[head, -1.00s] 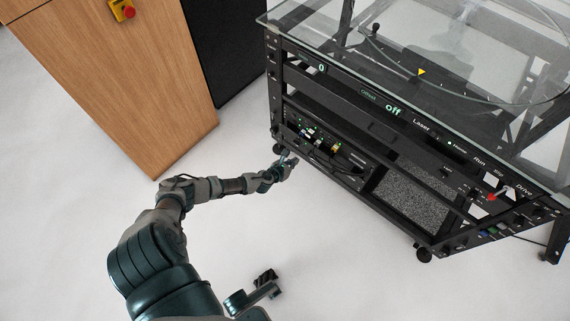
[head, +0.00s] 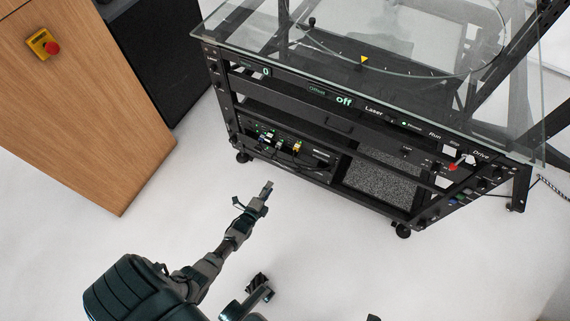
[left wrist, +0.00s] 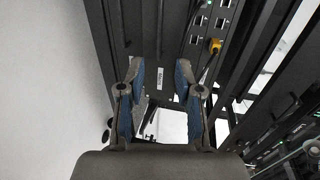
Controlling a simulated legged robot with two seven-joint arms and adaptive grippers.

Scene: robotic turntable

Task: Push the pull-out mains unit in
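The black rack (head: 232,125) of the turntable stands on castors. A unit with coloured plugs and small green lights (head: 283,147) sits in its lower left bay. I cannot tell which panel is the mains unit, or how far any sticks out. My left gripper (head: 267,188) is in front of and below that bay, apart from the rack in the head view. In the left wrist view its two blue-padded fingers (left wrist: 160,78) are spread and empty before a dark panel (left wrist: 140,30) with a white label. A yellow plug (left wrist: 215,45) shows to the right.
A glass top (head: 270,40) overhangs the rack. A wooden cabinet (head: 85,110) with a red emergency button (head: 52,48) stands at the left, beside a black cabinet (head: 160,60). The white floor (head: 330,260) in front of the rack is clear.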

